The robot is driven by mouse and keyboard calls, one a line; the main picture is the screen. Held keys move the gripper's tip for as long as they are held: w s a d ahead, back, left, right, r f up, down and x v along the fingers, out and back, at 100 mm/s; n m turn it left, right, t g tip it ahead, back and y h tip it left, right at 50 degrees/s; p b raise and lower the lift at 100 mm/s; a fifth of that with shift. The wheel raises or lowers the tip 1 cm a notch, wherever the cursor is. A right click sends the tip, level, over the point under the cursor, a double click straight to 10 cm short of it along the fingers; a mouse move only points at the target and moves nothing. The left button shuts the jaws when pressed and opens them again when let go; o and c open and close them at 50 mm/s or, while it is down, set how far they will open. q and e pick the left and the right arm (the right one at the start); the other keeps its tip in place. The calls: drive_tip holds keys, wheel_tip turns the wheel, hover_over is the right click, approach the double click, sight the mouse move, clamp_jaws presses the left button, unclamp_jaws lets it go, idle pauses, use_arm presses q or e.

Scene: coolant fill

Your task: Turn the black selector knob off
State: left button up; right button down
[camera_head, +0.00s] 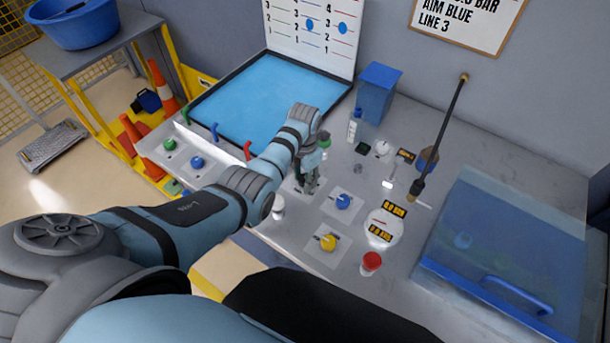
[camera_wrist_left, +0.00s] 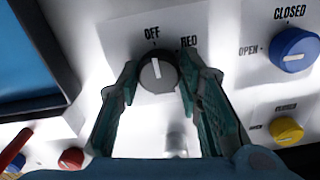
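The line points up, close to the OFF mark. My left gripper (camera_wrist_left: 158,82) has one green-grey finger on each side of the knob, very close to its rim; I cannot tell whether both fingers press on it. In the head view the left gripper (camera_head: 308,184) points down at the bench, and I cannot make the knob out there. My right gripper is not in view.
A blue knob (camera_head: 343,201) and a yellow knob (camera_head: 328,242) stand right of the gripper. Red (camera_head: 248,150), blue (camera_head: 215,131) and green (camera_head: 186,116) handles lie along the blue tray (camera_head: 250,100). A red-capped item (camera_head: 371,262) and a clear blue cover (camera_head: 510,260) are farther right.

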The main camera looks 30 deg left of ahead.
sight(304, 178)
use_arm(q)
drive_tip(key=o, duration=0.3)
drive_tip(key=shift+s, duration=0.1)
drive_tip(key=shift+o, duration=0.2)
drive_tip(key=shift+r, duration=0.15)
wheel_tip(304, 178, up, 12)
